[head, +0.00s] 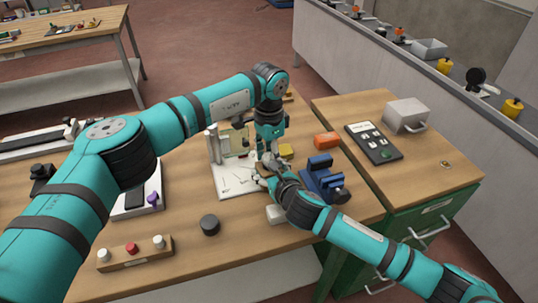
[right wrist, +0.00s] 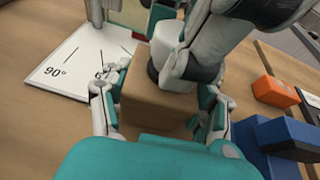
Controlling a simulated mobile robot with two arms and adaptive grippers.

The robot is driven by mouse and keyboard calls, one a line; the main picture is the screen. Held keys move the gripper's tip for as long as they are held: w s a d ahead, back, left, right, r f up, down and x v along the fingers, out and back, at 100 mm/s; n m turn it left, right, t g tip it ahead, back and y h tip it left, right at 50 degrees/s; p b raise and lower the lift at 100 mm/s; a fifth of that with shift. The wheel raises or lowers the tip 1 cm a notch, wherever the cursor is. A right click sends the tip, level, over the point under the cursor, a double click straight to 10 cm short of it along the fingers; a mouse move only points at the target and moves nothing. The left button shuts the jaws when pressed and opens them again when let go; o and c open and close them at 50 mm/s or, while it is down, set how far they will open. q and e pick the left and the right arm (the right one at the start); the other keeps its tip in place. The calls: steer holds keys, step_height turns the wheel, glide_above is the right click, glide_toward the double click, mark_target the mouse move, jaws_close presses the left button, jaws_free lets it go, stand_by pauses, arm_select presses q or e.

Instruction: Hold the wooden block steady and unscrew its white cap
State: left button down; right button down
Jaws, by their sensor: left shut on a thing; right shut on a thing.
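The wooden block (right wrist: 160,108) stands on the table between the fingers of my right gripper (right wrist: 163,112), which is shut on its two sides. In the head view my right gripper (head: 268,173) covers most of the block. My left gripper (head: 268,150) comes straight down from above onto the top of the block. In the right wrist view the left gripper's fingers (right wrist: 178,65) close in at the block's top. The white cap is hidden behind these fingers, so I cannot see how far it is turned.
A white board with angle marks (right wrist: 70,72) lies left of the block. A blue vise (head: 325,182) and an orange box (head: 327,140) are close on the right. A black puck (head: 209,226) and a wooden button strip (head: 134,252) lie nearer the front.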

arm_select(q)
steer(key=c, duration=0.9)
jaws_free()
